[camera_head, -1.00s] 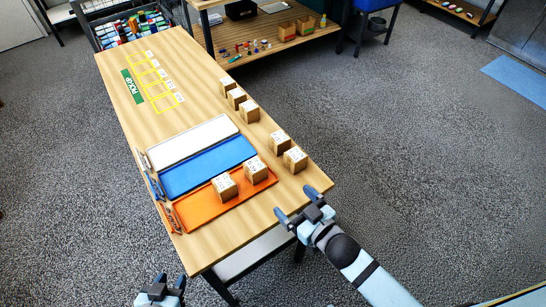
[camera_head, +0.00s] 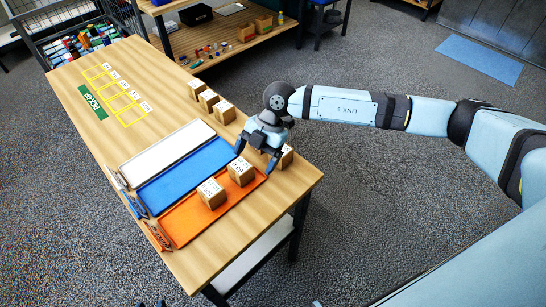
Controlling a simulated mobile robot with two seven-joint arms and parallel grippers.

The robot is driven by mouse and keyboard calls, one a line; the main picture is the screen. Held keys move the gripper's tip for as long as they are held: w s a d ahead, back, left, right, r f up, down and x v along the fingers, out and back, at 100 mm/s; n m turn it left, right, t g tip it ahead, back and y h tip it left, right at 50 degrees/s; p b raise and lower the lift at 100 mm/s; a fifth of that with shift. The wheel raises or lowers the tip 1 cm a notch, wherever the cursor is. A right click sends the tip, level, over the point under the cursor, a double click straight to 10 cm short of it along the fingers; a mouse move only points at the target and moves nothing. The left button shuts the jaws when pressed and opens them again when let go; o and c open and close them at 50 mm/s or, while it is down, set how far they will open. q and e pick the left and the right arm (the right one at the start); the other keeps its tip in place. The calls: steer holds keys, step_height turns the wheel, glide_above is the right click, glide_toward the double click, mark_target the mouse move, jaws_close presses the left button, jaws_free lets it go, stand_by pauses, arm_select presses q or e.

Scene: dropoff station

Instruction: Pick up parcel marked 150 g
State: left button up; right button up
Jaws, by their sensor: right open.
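Several small brown parcels with white top labels are on the wooden table; I cannot read which one says 150 g. Two stand in the orange tray (camera_head: 180,226): a front parcel (camera_head: 211,194) and a rear parcel (camera_head: 241,172). Another parcel (camera_head: 286,157) stands near the table's right edge, partly hidden by my right gripper (camera_head: 255,157); the one beside it is mostly covered. My right gripper is open, pointing down over these parcels, with no parcel visibly held. Three more parcels, including a near one (camera_head: 225,111), stand in a row farther back.
A blue tray (camera_head: 172,183) and a white tray (camera_head: 160,152) lie beside the orange one. A green pickup sign (camera_head: 93,102) and yellow outlined squares mark the table's far end. A shelf unit (camera_head: 215,62) stands behind. The table between the yellow squares and white tray is clear.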

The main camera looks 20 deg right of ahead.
steer(key=w+d+r+m+t+h, duration=0.25)
steer(key=w+d+h, duration=0.3)
steer(key=d, duration=0.55)
steer(key=shift+g, duration=0.45)
steer(key=f, duration=0.5)
steer(key=w+f, duration=0.1)
steer(key=f, duration=0.2)
steer(key=shift+a+f, duration=0.1)
steer(key=shift+f, duration=0.15)
steer(key=shift+s+a+f+p, duration=0.15)
steer(key=shift+f+p, duration=0.3)
steer(key=shift+f, duration=0.9)
steer(key=shift+s+a+f+p, duration=0.15)
steer(key=shift+f+p, duration=0.25)
steer(key=shift+f, duration=0.95)
arm_select(q)
steer(key=shift+w+a+r, duration=0.15)
steer(key=shift+a+r, duration=0.3)
steer(key=shift+r, duration=0.25)
arm_select(e)
steer(key=c, duration=1.1)
